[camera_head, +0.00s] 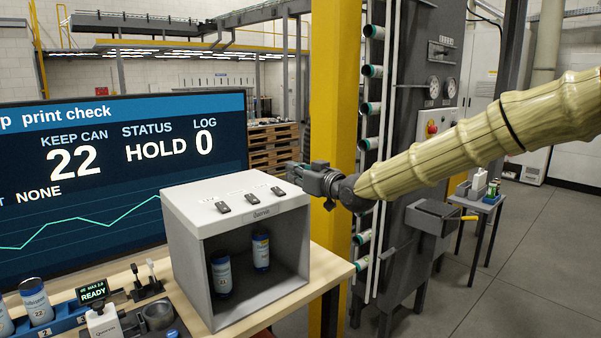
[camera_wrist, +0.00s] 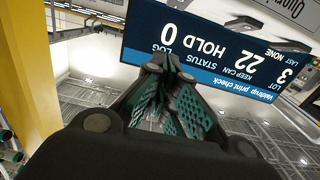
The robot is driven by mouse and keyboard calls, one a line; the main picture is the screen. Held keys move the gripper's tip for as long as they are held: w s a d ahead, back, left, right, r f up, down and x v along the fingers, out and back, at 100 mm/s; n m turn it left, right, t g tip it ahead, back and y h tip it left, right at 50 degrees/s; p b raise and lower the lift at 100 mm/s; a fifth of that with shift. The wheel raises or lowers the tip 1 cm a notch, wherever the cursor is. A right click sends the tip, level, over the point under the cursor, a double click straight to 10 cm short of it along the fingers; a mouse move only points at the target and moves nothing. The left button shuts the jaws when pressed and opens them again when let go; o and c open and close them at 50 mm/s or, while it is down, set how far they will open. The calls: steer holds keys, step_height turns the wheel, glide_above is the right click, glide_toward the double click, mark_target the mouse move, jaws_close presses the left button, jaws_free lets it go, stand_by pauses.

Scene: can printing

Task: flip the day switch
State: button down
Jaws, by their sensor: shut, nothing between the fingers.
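Three dark switches stand in a row on top of a pale grey open-fronted box: a left one (camera_head: 223,207), a middle one (camera_head: 250,198) and a right one (camera_head: 277,190). Small labels lie behind them, too small to read, so I cannot tell which is the day switch. My gripper (camera_head: 292,170) is shut and empty, above and behind the right end of the box top, apart from the switches. In the wrist view its closed fingers (camera_wrist: 170,68) fill the middle, and part of the box top (camera_wrist: 305,17) shows upside down at the upper right.
Two blue-and-white cans (camera_head: 221,275) (camera_head: 261,252) stand inside the box. A large screen (camera_head: 90,180) reading HOLD is behind it on the left. A yellow post (camera_head: 335,120) rises close behind my gripper. A scale (camera_head: 103,318) and a can rack (camera_head: 65,320) sit at the lower left.

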steer(key=p, duration=0.2)
glide_above(282, 192)
steer(key=shift+s+d, duration=0.1)
steer(key=shift+s, duration=0.3)
steer(key=shift+w+f+p, duration=0.2)
steer(key=shift+f+p, duration=0.2)
steer(key=shift+f, duration=0.65)
steer(key=shift+w+a+f+p, duration=0.1)
steer(key=shift+a+f+p, duration=0.1)
steer(key=shift+f, duration=0.3)
steer(key=shift+w+a+f+p, duration=0.1)
steer(key=shift+f+p, duration=0.05)
steer(key=shift+f, duration=0.35)
steer(key=shift+d, duration=0.2)
